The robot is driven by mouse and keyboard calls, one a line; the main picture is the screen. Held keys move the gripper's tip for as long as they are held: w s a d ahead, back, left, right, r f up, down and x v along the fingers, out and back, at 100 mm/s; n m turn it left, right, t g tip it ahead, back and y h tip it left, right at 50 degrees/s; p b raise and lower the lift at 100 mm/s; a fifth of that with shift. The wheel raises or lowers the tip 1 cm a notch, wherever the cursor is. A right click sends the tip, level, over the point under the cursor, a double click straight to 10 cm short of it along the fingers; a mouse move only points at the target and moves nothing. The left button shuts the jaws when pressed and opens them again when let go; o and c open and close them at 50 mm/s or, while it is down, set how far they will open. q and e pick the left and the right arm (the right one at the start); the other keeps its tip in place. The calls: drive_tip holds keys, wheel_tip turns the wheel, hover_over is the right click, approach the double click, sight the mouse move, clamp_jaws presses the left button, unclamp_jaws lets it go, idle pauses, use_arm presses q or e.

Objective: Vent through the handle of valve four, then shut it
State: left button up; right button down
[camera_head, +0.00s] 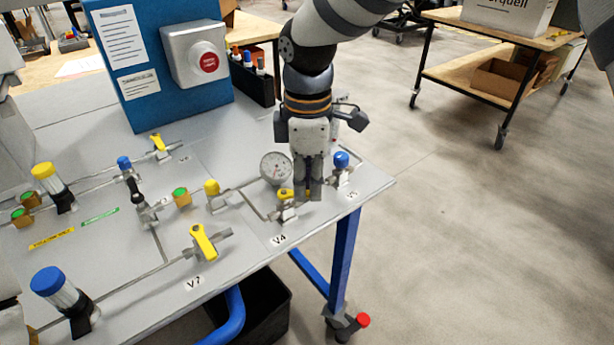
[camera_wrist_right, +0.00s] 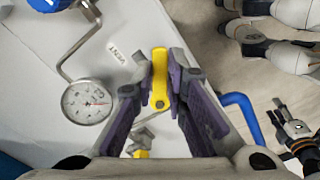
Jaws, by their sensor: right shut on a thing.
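Valve four, labelled V4, stands near the front right corner of the bench, and its yellow handle (camera_head: 286,194) shows beside my right gripper (camera_head: 306,192). My right gripper points down there. In the right wrist view, the yellow handle (camera_wrist_right: 160,80) lies between the two purple-padded fingers, and the gripper (camera_wrist_right: 163,72) is shut on it. The valve body is mostly hidden by the fingers. A round pressure gauge (camera_head: 275,168) stands just left of my right gripper; it also shows in the right wrist view (camera_wrist_right: 87,102), its reading too small to tell.
A blue-knobbed valve (camera_head: 341,161) stands close on the right. A yellow-handled valve (camera_head: 204,242), labelled V7 or similar, is at the front. A blue panel with a red button (camera_head: 209,62) stands behind. Pipes cross the bench (camera_head: 228,262); open floor lies right.

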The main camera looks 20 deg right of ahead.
drive_tip(key=m, duration=0.2)
drive_tip(key=s+m, duration=0.1)
drive_tip(key=a+m, duration=0.1)
drive_tip(key=m, duration=0.1)
drive_tip(key=shift+s+m, duration=0.3)
drive_tip(key=shift+s, duration=0.05)
drive_tip(key=m, duration=0.1)
drive_tip(key=a+m, duration=0.1)
drive_tip(key=m, duration=0.1)
drive_tip(key=s+m, duration=0.1)
drive_tip(key=m, duration=0.1)
drive_tip(key=shift+a, duration=0.25)
drive_tip(key=shift+m, duration=0.3)
drive_tip(key=c, duration=1.6)
unclamp_jaws()
drive_tip(key=shift+r, duration=0.1)
wheel_tip(320, 180, up, 12)
